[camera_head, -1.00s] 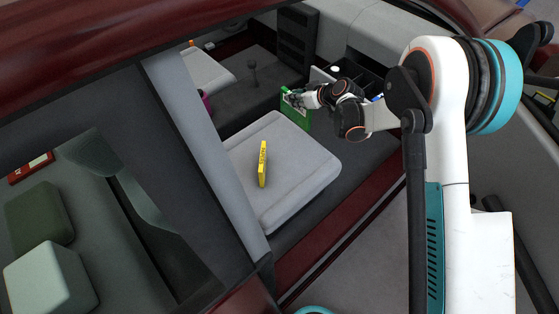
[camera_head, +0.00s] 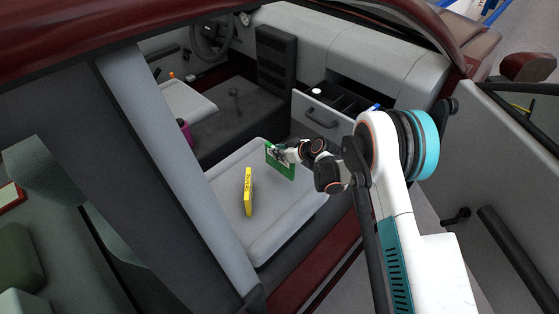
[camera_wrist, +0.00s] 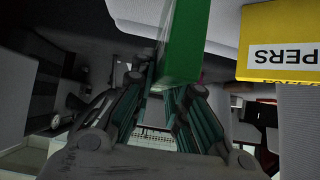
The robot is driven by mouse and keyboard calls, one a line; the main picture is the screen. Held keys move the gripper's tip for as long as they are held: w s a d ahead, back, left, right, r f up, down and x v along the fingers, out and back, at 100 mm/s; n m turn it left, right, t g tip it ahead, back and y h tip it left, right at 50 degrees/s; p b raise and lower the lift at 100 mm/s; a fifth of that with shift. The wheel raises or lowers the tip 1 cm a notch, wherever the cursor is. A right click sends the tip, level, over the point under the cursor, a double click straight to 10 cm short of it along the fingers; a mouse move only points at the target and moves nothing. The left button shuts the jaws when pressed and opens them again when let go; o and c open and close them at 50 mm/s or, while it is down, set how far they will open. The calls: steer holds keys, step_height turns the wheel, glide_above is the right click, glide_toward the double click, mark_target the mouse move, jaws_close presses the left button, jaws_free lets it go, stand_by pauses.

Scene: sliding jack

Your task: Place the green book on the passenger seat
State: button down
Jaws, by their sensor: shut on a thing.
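The green book (camera_head: 284,166) is upright in the grip of my gripper (camera_head: 274,152), over the far right part of the passenger seat (camera_head: 285,218). I cannot tell whether its lower edge touches the seat. In the wrist view the green book (camera_wrist: 184,40) sits between the fingers of my gripper (camera_wrist: 165,88). My gripper is shut on the book's upper part. A yellow book (camera_head: 248,192) stands upright on the seat, to the left of the green book. It also shows in the wrist view (camera_wrist: 282,40), right of the green book.
An open glovebox drawer (camera_head: 322,120) with a white round item and a blue item is behind my arm. The driver seat (camera_head: 185,100) and gear lever (camera_head: 235,95) are farther back. The car's pillar (camera_head: 150,150) stands left of the passenger seat. The seat's front part is bare.

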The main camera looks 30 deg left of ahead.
mark_target(279, 171)
step_height(279, 171, down, 4)
steer(key=shift+b, duration=0.65)
steer(key=c, duration=1.6)
jaws_free()
steer(key=shift+o, duration=0.2)
steer(key=shift+r, duration=0.1)
steer(key=p+v, duration=0.4)
steer(key=v, duration=0.8)
